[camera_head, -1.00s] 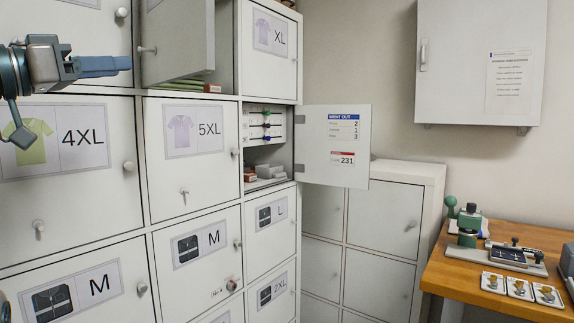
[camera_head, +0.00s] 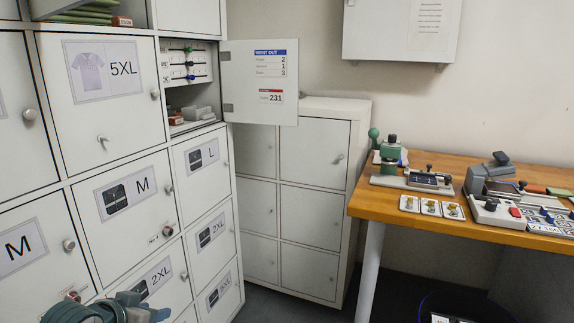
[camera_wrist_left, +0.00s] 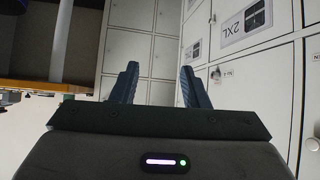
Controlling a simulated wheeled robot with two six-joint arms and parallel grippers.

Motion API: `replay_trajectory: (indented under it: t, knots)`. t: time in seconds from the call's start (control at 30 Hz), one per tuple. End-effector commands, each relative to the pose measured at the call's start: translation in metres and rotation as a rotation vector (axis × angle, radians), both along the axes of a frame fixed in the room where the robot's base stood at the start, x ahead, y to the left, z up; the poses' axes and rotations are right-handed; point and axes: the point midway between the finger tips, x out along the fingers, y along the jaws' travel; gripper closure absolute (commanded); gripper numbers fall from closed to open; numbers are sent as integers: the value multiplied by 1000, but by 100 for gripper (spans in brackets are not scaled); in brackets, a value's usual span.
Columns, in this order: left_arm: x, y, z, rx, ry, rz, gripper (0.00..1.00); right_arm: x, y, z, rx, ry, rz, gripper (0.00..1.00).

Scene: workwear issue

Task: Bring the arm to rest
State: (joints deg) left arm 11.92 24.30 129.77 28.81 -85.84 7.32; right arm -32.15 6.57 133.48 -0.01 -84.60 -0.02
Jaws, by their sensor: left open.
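My left arm (camera_head: 78,313) shows at the bottom left edge of the head view, low in front of the locker doors. Its fingertips are not clear there. In the left wrist view my left gripper (camera_wrist_left: 160,82) has its two dark fingers spread apart with nothing between them. Beyond the fingers are white locker doors, one labelled 2XL (camera_wrist_left: 245,22). My right gripper is not in view.
White lockers (camera_head: 120,205) fill the left. One door with a "231" card (camera_head: 262,85) stands open, jutting right from a compartment with small boxes. A low white cabinet (camera_head: 310,190) stands behind. A wooden bench (camera_head: 385,203) with tools is at right. Floor space lies between.

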Motion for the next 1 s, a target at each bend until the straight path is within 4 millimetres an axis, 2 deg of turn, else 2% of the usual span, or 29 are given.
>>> replay_trajectory:
  t: [0.03,0.2,0.3,0.4,0.6,0.87,0.9,1.0]
  knots:
    - [-18,-4,-28,8,48,8,59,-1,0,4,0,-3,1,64]
    - [-81,-12,-100,50,184,51,59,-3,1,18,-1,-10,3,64]
    - [-123,-15,-135,77,267,77,59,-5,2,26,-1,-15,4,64]
    - [-163,-17,-160,104,341,101,59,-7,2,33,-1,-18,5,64]
    - [-223,-17,-188,146,449,139,59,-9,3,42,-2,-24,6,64]
    - [-284,-16,-207,190,559,177,59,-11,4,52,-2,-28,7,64]
    - [-287,-15,-211,195,570,180,59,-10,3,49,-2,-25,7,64]
    - [-276,-12,-233,195,577,181,59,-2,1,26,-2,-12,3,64]
